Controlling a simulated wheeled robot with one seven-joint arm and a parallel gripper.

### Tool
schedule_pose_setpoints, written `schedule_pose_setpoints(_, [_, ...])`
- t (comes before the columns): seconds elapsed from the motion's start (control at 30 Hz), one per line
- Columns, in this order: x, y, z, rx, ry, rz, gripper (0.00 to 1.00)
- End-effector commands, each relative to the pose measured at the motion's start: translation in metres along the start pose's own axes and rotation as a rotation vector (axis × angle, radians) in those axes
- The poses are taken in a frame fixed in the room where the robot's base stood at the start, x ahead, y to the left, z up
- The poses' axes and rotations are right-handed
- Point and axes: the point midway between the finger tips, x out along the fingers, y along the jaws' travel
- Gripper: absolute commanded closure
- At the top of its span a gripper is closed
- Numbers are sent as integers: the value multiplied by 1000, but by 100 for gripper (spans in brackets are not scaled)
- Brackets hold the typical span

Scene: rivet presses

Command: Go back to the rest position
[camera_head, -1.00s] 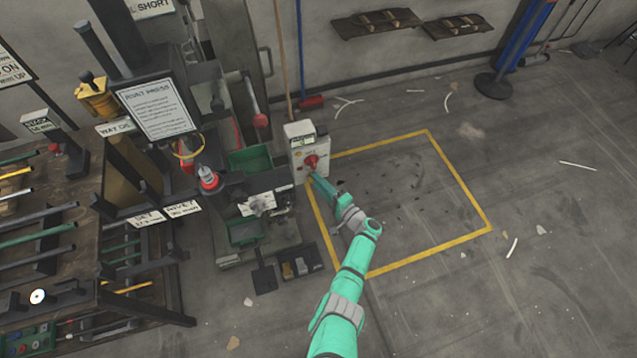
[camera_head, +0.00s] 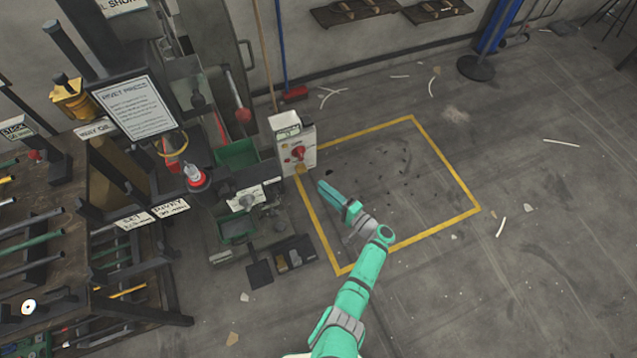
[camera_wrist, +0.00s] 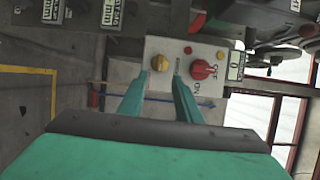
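My gripper (camera_head: 324,190) is at the end of my green arm, over the floor inside the yellow-lined rectangle. It is apart from the white control box (camera_head: 308,140) on the press and to the right of it. In the wrist view my gripper (camera_wrist: 160,80) has its two green fingers spread with nothing between them. The red knob (camera_head: 297,153) also shows in the head view.
The rivet press with its sign (camera_head: 137,107) and green bins (camera_head: 237,154) stands left of my arm. A rack of rods (camera_head: 40,240) is at far left. A blue post (camera_head: 497,28) stands at back right. The floor inside the yellow line (camera_head: 440,145) and to the right is mostly open.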

Motion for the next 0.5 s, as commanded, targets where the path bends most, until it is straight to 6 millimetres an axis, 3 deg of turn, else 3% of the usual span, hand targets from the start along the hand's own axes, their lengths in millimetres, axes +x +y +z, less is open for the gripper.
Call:
schedule_pose_setpoints(0.13, [-11,0,-2,-1,5,-1,69])
schedule_pose_setpoints(0.5, [-13,0,-3,-1,6,-1,69])
